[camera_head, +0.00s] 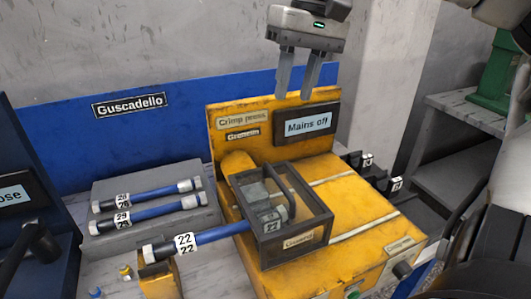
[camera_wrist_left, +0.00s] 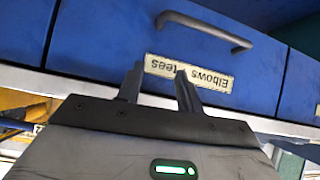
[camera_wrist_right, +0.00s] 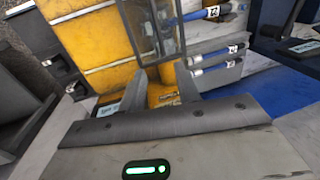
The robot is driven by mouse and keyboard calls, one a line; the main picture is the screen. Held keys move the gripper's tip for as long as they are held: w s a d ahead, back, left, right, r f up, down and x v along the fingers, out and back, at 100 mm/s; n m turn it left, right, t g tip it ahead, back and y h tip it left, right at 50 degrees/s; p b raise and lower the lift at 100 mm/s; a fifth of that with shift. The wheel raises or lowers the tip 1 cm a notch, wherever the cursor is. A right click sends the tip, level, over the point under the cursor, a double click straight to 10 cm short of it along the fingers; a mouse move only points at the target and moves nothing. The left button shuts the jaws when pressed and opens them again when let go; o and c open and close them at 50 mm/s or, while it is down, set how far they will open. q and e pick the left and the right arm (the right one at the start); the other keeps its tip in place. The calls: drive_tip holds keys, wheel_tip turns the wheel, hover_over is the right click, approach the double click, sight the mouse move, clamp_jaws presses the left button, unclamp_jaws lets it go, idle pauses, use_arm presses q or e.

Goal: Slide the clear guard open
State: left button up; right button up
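The clear guard (camera_head: 322,228) is a dark-framed box with see-through panels on top of the yellow crimp press (camera_head: 365,235). A blue hose (camera_head: 222,231) tagged 22 runs into it from the left; its end shows through the panels. The guard also shows at the top of the right wrist view (camera_wrist_right: 150,40). My right gripper (camera_head: 294,95) is open and empty, fingers pointing down, in front of the press's upright back panel and apart from the guard. My left gripper (camera_wrist_left: 160,72) is open and empty near a blue drawer; it is outside the head view.
A sign reading Mains off (camera_head: 308,124) is on the press's back panel. Two more blue hoses (camera_head: 150,209) lie on a grey rack at left. A blue machine (camera_head: 30,215) stands at the far left. The blue drawer (camera_wrist_left: 110,40) has a grey handle and an Elbows tees label.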

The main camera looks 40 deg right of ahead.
sight(276, 174)
drive_tip(key=a+f, duration=0.1)
drive_tip(key=f, duration=0.9)
drive_tip(key=a+f+p, duration=0.1)
drive_tip(key=f, duration=0.4)
drive_tip(key=shift+w+a, duration=0.25)
drive_tip(key=shift+a, duration=0.1)
clamp_jaws()
